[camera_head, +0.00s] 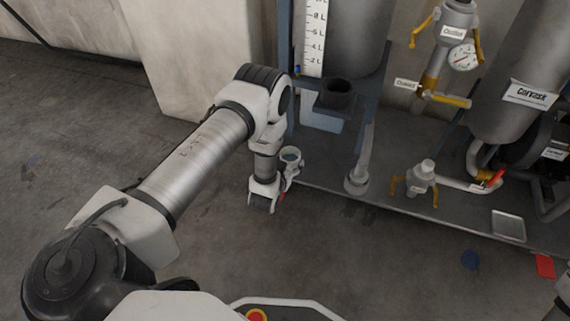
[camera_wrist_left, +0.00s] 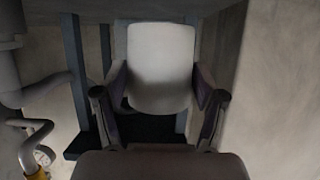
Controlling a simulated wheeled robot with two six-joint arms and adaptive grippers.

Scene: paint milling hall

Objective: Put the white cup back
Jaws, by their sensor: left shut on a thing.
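The white cup (camera_head: 291,155) is in my left gripper (camera_head: 288,172), beside the front left corner of the machine's base plate. In the left wrist view the cup (camera_wrist_left: 161,62) fills the space between the two dark fingers (camera_wrist_left: 160,100), one on each side. The cup's lower part is partly hidden by the gripper.
A grey vessel with a level scale (camera_head: 313,40) stands behind the cup, with a dark open funnel (camera_head: 336,94) low on its frame. Pipes, yellow-handled valves (camera_head: 420,178) and a small square tray (camera_head: 508,225) are to the right. The floor at left is clear.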

